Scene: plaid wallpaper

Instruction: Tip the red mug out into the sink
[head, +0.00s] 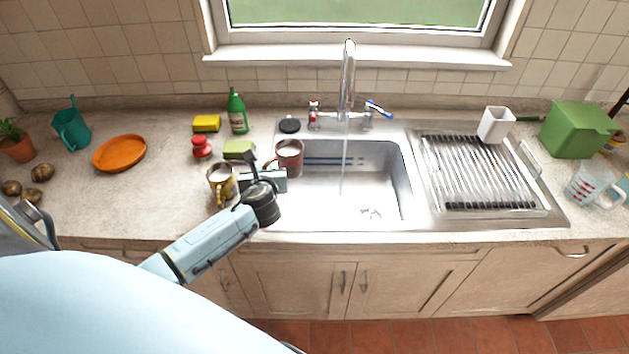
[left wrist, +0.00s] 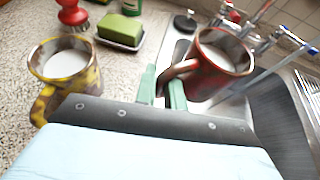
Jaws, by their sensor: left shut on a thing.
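The red mug (head: 290,160) is upright at the left side of the steel sink (head: 386,205), over its left rim. In the left wrist view the red mug (left wrist: 224,62) has pale contents inside. My left gripper (head: 275,176) is shut on the mug's handle, its green fingers (left wrist: 164,86) on either side of it. Whether the mug's base touches anything is hidden. A thin stream of water falls from the tap (head: 347,75) into the sink, right of the mug. My right gripper is not in view.
A yellow mug (head: 221,186) with pale contents stands close left of my left gripper. Behind are a green soap on a dish (head: 238,150), a red-topped object (head: 201,147) and a green bottle (head: 237,112). A drying rack (head: 480,175) lies right of the sink. The basin's middle is free.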

